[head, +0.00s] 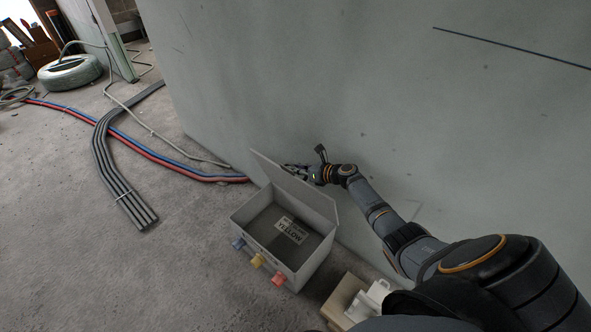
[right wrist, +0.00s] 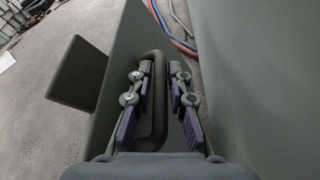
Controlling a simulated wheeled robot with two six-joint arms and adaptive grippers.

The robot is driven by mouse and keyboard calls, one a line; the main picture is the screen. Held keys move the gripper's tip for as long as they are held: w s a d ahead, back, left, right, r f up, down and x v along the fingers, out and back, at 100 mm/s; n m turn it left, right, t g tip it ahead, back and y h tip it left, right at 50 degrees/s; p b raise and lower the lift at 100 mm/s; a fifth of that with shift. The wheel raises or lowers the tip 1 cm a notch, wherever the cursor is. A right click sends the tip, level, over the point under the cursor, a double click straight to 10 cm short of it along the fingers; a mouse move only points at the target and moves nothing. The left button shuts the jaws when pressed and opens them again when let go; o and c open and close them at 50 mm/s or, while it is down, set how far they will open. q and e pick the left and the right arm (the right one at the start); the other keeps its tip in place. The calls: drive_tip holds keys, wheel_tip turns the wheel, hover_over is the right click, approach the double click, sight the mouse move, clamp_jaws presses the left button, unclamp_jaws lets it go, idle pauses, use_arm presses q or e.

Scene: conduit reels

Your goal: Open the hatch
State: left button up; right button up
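A grey box (head: 312,266) stands on the floor by the wall, with a label on its inside floor. Its hatch (head: 291,190) stands raised along the wall side, leaving the box open. My right gripper (head: 293,168) is at the hatch's wall-facing side, its fingertips partly hidden by the hatch. In the right wrist view, a dark loop handle (right wrist: 160,100) lies between the fingers of my right gripper (right wrist: 160,85), which are close together around its bar. My left gripper is in neither view.
Blue, yellow and red fittings (head: 257,261) stick out of the box front. A beige block with white parts (head: 370,300) lies to its right. Grey conduits (head: 118,160) and red and blue hoses (head: 180,168) cross the floor left. The wall (head: 400,110) is close behind.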

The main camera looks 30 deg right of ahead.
drive_tip(key=shift+s, duration=0.15)
drive_tip(key=v, duration=1.1)
drive_tip(key=shift+s+d+r, duration=0.15)
drive_tip(key=shift+s+r, duration=0.05)
drive_tip(key=shift+s, duration=0.05)
